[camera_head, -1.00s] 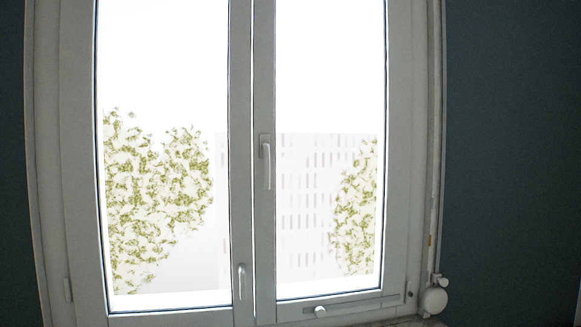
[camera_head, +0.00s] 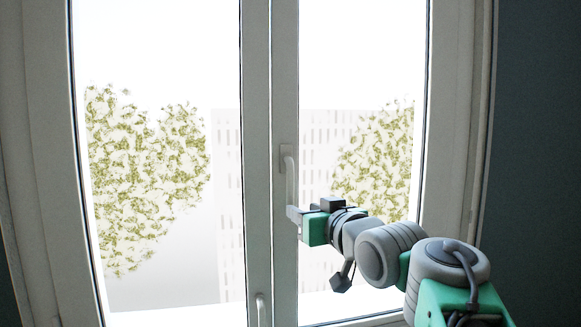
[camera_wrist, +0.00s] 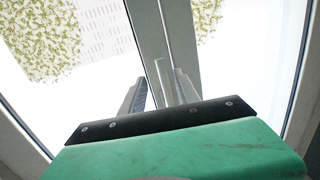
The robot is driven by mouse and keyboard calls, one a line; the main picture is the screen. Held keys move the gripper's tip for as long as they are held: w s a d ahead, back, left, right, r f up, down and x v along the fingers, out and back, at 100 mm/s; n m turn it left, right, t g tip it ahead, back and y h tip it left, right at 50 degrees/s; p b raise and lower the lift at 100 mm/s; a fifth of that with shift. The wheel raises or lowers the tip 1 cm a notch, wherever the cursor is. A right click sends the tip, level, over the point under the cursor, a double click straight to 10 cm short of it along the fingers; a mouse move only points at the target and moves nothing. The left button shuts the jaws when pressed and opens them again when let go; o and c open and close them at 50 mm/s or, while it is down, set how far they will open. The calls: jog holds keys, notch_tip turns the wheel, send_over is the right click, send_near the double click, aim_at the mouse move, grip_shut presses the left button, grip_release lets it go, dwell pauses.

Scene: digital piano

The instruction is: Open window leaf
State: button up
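The window has two tall white-framed leaves, both closed. The right leaf (camera_head: 284,90) carries a white lever handle (camera_head: 290,178) that points straight down. My gripper (camera_head: 293,214) is at the lower end of this handle. In the wrist view, the two grey fingers of my gripper (camera_wrist: 160,91) stand apart. A slim pale bar, seemingly the handle (camera_wrist: 160,77), shows between them. I cannot tell whether the fingers touch it. My arm hides the lower right part of the right leaf.
A second, smaller handle (camera_head: 260,309) sits low on the left leaf (camera_head: 255,120). A dark wall (camera_head: 535,150) stands to the right of the window frame. Bright glass shows trees and a building outside.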

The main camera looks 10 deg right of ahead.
aim_at(292, 187)
jog(key=shift+t, duration=0.3)
jog(key=w+r+p, duration=0.1)
jog(key=w, duration=0.1)
jog(key=w+a+r+p, duration=0.1)
jog(key=w, duration=0.1)
jog(key=w+r+p, duration=0.1)
jog(key=w+r, duration=0.1)
jog(key=shift+w+a, duration=0.25)
jog(key=shift+w, duration=0.05)
jog(key=shift+w+a+f, duration=0.1)
jog(key=shift+w+f, duration=0.1)
jog(key=shift+w, duration=0.3)
jog(key=shift+c, duration=0.6)
grip_shut()
